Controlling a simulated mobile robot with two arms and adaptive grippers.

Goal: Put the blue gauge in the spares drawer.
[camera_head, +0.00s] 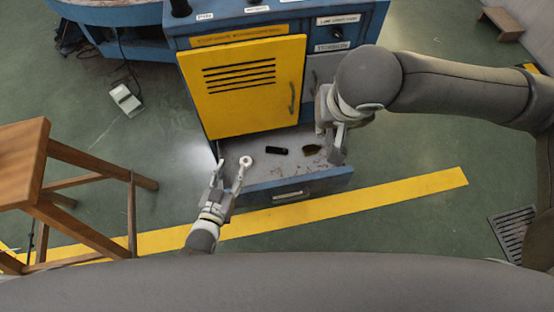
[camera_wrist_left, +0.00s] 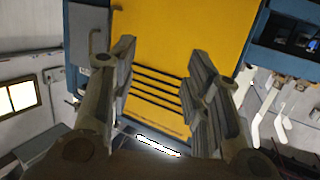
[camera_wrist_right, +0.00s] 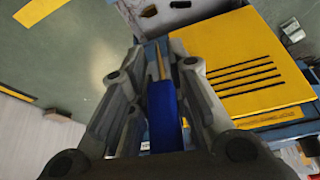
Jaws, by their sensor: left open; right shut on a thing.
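The blue gauge (camera_wrist_right: 164,112) is a blue block with a thin brass-coloured tip, seen in the right wrist view between the fingers of my right gripper (camera_wrist_right: 163,75). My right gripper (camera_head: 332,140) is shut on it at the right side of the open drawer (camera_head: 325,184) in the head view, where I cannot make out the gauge. The drawer's label is not visible. My left gripper (camera_head: 231,172) is open and empty at the drawer's left front; in the left wrist view its fingers (camera_wrist_left: 158,80) are spread before the yellow door.
The drawer holds a black object (camera_head: 277,151), a dark greenish piece (camera_head: 312,149), a white ring (camera_head: 246,161) and small scraps. A yellow louvred door (camera_head: 245,85) stands above it. A wooden stool (camera_head: 95,190) is at left.

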